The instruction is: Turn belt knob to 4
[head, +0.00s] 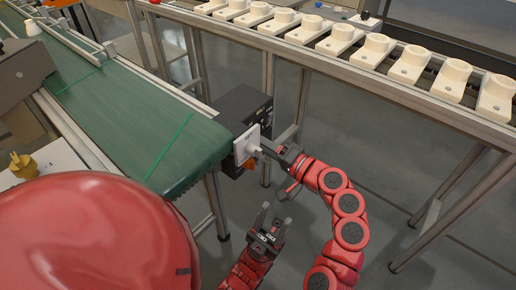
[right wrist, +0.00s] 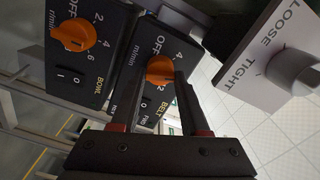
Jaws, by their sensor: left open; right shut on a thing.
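The belt panel is a dark plate marked BELT and m/min in the right wrist view, with an orange belt knob (right wrist: 160,70). My right gripper (right wrist: 157,82) is shut on this knob, one finger on each side. The fingers hide part of the dial, and I cannot read the knob's setting. In the head view the right gripper reaches the front of the black control box (head: 243,108), partly behind a white plate. My left gripper (head: 268,222) is open and empty, lower and nearer to me.
A bowl panel with its own orange knob (right wrist: 73,34) is left of the belt panel. A white LOOSE/TIGHT plate (right wrist: 262,55) is close at the right; it also shows in the head view (head: 246,146). A green conveyor (head: 140,120) and a rack of cream parts (head: 373,48) flank the box.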

